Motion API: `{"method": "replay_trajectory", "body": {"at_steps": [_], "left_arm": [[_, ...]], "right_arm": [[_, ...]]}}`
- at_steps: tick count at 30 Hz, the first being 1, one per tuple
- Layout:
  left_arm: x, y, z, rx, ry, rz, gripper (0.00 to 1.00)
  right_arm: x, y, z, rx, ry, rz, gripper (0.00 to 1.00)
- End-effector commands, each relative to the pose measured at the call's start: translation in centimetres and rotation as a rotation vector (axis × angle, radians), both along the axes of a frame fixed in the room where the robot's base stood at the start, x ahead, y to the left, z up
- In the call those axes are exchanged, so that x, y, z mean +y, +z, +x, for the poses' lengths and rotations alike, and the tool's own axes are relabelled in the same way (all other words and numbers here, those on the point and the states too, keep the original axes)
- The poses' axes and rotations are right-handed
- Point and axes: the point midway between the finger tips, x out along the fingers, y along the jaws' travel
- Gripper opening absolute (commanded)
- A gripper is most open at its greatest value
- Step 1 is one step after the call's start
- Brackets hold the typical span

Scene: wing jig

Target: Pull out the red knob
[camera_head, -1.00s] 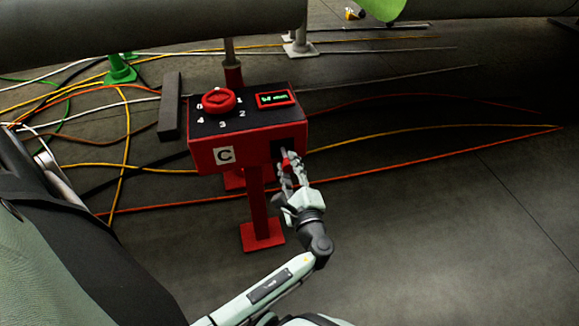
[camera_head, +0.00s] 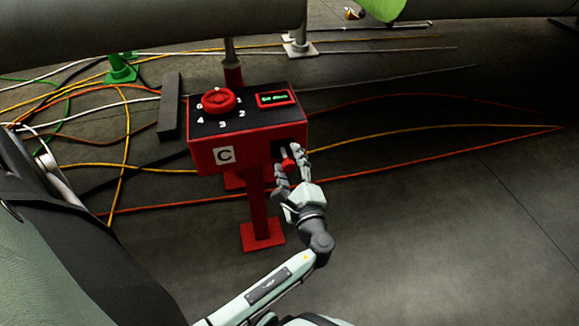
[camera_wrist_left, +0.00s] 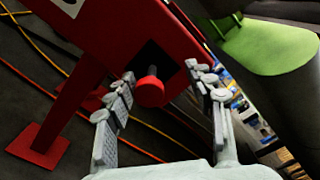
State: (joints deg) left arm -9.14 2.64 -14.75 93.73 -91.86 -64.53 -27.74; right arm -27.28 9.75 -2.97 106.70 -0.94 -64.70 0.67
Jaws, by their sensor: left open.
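The red knob (camera_head: 288,164) is on the front of the red control box marked C (camera_head: 202,158). In the left wrist view the knob (camera_wrist_left: 150,92) stands out from a dark square recess on a grey shaft. My left gripper (camera_head: 291,161) is in front of the recess with its fingers spread. In the left wrist view one finger of the gripper (camera_wrist_left: 160,74) is on each side of the knob, with gaps visible between fingers and knob. My right gripper is not in view.
The box top has a red dial (camera_head: 218,101) with numbers and a small display with green text (camera_head: 273,99). The box stands on a red post (camera_head: 258,210). Cables (camera_head: 400,137) lie across the floor. A large grey beam (camera_head: 150,30) crosses behind; the right floor is mostly clear.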

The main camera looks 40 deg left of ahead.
Motion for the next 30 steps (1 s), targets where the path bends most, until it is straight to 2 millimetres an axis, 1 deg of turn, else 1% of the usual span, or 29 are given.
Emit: {"method": "replay_trajectory", "body": {"at_steps": [1,3,9,12,15,23,26,30], "left_arm": [[0.0,1.6,0.1,-0.014,0.001,0.005,0.49],[-0.1,3.2,0.1,-0.015,0.001,0.005,0.49],[-0.1,6.6,0.1,-0.012,0.0,0.004,0.49],[-0.1,7.6,0.1,-0.011,0.0,0.005,0.49],[-0.1,8.0,0.0,-0.009,0.0,0.007,0.49],[-0.1,8.1,0.0,-0.008,0.0,0.006,0.49],[-0.1,8.2,0.1,-0.008,-0.004,0.008,0.37],[-0.6,8.5,1.1,-0.014,-0.04,0.021,0.2]], "right_arm": [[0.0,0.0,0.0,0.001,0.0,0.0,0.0],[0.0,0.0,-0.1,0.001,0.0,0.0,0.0],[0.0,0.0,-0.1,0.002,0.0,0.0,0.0],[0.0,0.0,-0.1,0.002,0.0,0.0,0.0],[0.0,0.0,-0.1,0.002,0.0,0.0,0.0],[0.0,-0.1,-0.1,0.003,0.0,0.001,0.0],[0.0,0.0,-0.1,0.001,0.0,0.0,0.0],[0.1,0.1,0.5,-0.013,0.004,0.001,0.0]]}}
